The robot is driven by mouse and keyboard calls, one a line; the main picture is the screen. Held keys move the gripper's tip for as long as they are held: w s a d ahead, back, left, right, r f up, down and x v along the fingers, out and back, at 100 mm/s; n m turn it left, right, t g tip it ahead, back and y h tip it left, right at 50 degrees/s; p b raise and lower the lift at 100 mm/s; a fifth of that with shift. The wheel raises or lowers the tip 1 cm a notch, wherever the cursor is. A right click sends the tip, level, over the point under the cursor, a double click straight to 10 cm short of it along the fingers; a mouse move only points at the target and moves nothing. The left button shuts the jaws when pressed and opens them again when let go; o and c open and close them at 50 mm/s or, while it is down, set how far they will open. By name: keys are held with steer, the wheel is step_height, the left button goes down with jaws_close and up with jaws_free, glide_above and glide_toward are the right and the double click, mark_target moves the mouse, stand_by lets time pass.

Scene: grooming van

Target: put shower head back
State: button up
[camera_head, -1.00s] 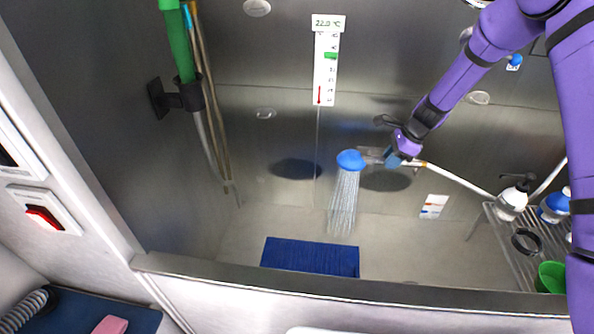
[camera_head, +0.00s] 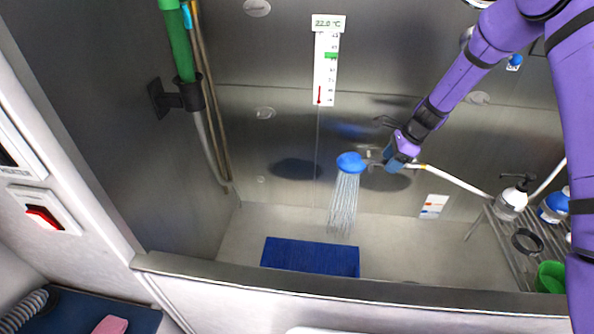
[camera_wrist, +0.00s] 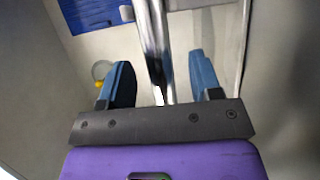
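The shower head (camera_head: 351,162) has a blue face and sprays water down into the steel tub, in front of the back wall. Its white hose (camera_head: 455,180) runs right toward the rack. My gripper (camera_head: 393,163) is at the handle, just right of the blue face. In the wrist view a shiny metal shaft (camera_wrist: 154,40), apparently the handle, lies between the blue fingers of my gripper (camera_wrist: 162,78). The fingers stand apart, with a visible gap on each side of the shaft. My gripper partly hides the handle in the head view, and a wall holder there cannot be made out clearly.
A blue mat (camera_head: 310,257) lies on the tub floor behind the front rim (camera_head: 350,283). A wire rack (camera_head: 505,238) with bottles stands at right. A green tube (camera_head: 180,45) sits in a black holder (camera_head: 190,95) on the left wall. A thermometer strip (camera_head: 325,70) is on the back wall.

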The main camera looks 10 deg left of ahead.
steer(key=shift+r, duration=0.1)
steer(key=v, duration=1)
steer(key=shift+r, duration=0.3)
steer(key=shift+d, duration=0.1)
